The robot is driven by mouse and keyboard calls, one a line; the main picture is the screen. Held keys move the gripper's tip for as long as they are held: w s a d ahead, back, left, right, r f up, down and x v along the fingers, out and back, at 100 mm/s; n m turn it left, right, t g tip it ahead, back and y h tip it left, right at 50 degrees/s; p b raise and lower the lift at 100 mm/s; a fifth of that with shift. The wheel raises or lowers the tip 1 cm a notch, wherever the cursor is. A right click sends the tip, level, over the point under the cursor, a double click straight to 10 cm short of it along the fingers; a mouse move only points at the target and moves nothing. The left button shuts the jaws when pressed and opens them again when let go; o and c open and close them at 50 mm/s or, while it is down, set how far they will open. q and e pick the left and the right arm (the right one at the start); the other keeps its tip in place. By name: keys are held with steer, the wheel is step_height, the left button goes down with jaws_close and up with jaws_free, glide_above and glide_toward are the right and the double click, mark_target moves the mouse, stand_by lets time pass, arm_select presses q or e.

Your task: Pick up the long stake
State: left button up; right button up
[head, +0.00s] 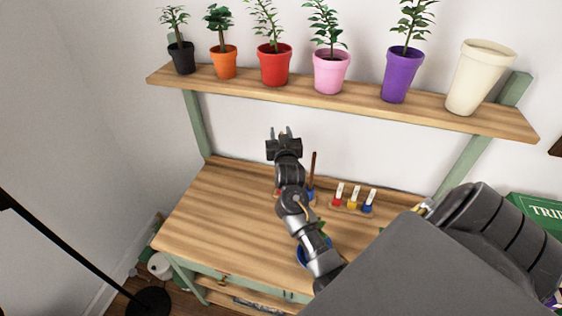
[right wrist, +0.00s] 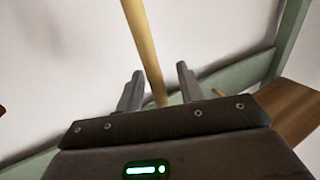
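My right gripper (head: 284,135) is over the back of the workbench, its fingers pointing up in the head view. It is open, the two fingers standing apart. In the right wrist view the open fingers (right wrist: 157,88) show with a long tan stake (right wrist: 143,45) rising between them. A gap shows on both sides of the stake, and its upper end is out of view. In the head view a thin brown stick (head: 313,168) stands upright just right of my right arm, its lower part partly hidden. I cannot tell if it is the same stake. My left gripper does not show.
The wooden workbench (head: 225,205) is clear at its left. A shelf (head: 205,83) with several potted plants runs above. A small rack with red, yellow and blue pieces (head: 353,204) stands right of my arm. A blue pot (head: 302,258) is partly hidden by it. A black stand (head: 148,302) is at lower left.

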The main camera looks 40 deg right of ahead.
jaws_close()
steer(key=shift+r, duration=0.1)
stand_by(0.4)
